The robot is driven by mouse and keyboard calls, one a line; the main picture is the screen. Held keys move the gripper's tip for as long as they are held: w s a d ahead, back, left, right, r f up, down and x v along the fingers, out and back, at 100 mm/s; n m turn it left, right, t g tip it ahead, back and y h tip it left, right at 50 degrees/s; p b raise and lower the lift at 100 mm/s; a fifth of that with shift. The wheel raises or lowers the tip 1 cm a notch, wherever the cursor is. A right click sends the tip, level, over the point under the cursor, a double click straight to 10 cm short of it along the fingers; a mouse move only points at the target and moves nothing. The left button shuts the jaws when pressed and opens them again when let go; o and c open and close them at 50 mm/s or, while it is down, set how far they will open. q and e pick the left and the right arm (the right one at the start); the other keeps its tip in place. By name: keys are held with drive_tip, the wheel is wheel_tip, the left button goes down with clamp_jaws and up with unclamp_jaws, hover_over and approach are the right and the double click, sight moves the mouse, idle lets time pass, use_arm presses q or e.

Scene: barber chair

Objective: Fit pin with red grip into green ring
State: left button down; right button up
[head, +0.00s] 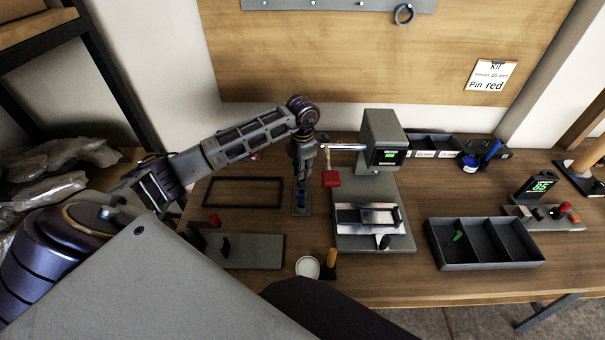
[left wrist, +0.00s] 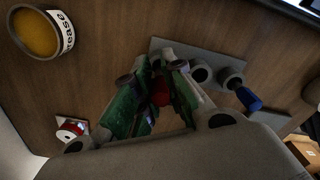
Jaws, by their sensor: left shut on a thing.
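My left gripper (head: 303,168) points down over a small grey stand (head: 302,211) behind the middle of the bench. In the left wrist view my left gripper (left wrist: 160,108) is shut on the red grip of a pin (left wrist: 161,90). The pin's shank is hidden, so I cannot tell if it sits in the stand. A pin with a blue grip (left wrist: 248,98) stands in a holder on the same stand; the blue also shows in the head view (head: 301,198). I cannot make out a green ring for certain. My right gripper is not in view.
A press with a red-ended lever (head: 331,178) stands right of the gripper. A three-compartment tray (head: 484,262) holds a small green thing (head: 457,236). A grey fixture (head: 255,252) and an empty dark frame (head: 242,205) lie left. A grease tin (left wrist: 40,34) shows in the wrist view.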

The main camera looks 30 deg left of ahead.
use_arm(q)
wheel_tip(320, 180, up, 8)
drive_tip(key=shift+r, duration=0.1)
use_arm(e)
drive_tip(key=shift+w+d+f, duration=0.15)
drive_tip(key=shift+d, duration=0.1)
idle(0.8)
